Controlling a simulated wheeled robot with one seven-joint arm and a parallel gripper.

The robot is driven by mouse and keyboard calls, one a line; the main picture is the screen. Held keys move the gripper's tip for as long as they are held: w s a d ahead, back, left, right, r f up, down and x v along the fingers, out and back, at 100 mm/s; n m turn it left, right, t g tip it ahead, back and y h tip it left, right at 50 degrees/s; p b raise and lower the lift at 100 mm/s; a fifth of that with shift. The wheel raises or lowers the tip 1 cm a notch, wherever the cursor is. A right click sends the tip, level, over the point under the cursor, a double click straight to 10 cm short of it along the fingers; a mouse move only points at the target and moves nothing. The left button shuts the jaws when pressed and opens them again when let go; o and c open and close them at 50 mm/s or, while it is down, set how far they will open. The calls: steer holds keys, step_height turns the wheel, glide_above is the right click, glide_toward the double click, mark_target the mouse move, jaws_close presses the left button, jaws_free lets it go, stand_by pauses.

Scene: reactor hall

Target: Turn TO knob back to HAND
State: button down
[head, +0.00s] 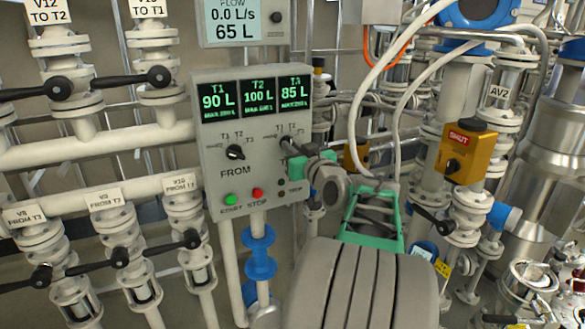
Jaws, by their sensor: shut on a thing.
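The grey control panel (213,190) faces me in the head view. It has a FROM knob (235,152) on its left and the TO knob (287,142) on its right. My gripper (292,154) reaches in from the lower right and is shut on the TO knob. The gripper and its green parts cover most of that knob and its TO label, so I cannot tell which mark its pointer faces. T1, T2 and T3 marks show above it.
Green start (229,199) and red stop (257,194) buttons sit below the knobs. Black-handled valves (126,79) stand left of the panel. A yellow switch box (467,152) and pipework stand to the right. A pale hose (357,110) hangs near my arm.

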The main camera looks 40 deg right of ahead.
steer(key=shift+f+n+b, duration=0.15)
steer(key=shift+n+b, duration=5.65)
steer(key=shift+b, duration=3.15)
steer(key=c, duration=1.5)
jaws_free()
